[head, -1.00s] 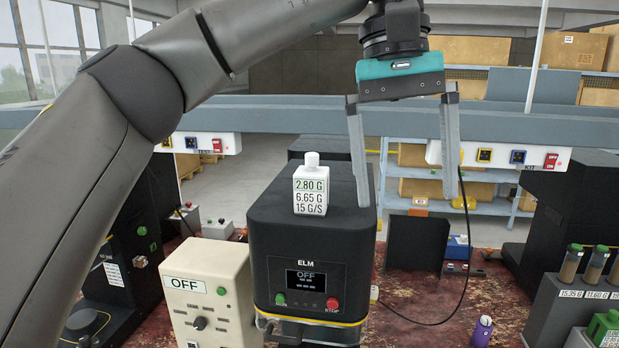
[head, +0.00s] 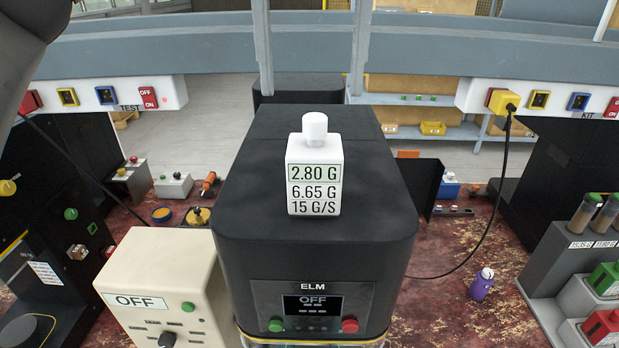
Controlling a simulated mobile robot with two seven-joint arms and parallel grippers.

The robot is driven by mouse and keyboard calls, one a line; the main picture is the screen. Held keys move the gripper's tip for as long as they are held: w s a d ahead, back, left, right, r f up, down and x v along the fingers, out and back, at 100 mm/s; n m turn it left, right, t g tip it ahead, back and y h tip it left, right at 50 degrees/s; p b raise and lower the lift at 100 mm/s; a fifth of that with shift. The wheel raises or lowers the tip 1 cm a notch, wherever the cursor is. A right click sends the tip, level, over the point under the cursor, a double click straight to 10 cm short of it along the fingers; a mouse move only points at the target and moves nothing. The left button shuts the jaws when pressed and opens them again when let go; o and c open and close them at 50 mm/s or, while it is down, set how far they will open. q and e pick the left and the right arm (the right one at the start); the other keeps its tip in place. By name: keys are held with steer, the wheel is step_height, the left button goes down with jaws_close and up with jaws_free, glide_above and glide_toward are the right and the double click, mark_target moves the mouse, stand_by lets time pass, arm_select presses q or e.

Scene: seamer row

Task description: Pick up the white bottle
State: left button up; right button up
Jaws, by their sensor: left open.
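The white bottle (head: 314,182) stands upright on top of the black ELM machine (head: 252,200). It has a square body, a round white cap, and printed lines reading 2.80 G, 6.65 G and 15 G/S. My left gripper (head: 311,92) is open and empty. Only its two grey fingers show, hanging down from the top edge of the head view. Their tips are apart, one to each side of the cap in the picture and a little above it; the depth between them and the bottle is hard to tell. My right gripper is not in view.
A cream control box (head: 165,275) reading OFF stands at the machine's front left. A purple bottle (head: 482,284) stands on the red worn surface at right. A grey rack (head: 560,270) with containers is at far right. A grey beam (head: 420,55) crosses behind.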

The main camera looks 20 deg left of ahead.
mark_target(311, 116)
arm_select(q)
step_height(311, 116, down, 6)
steer(key=shift+f+b, duration=0.2)
steer(key=shift+b, duration=0.5)
steer(key=shift+f, duration=0.65)
step_height(311, 116, down, 4)
steer(key=shift+w+d+r+p, duration=0.1)
steer(key=shift+d+r+p, duration=0.05)
steer(key=shift+r+p, duration=0.15)
steer(key=shift+f, duration=0.6)
steer(key=c, duration=1.3)
steer(key=shift+c, duration=0.4)
steer(key=shift+r, duration=0.15)
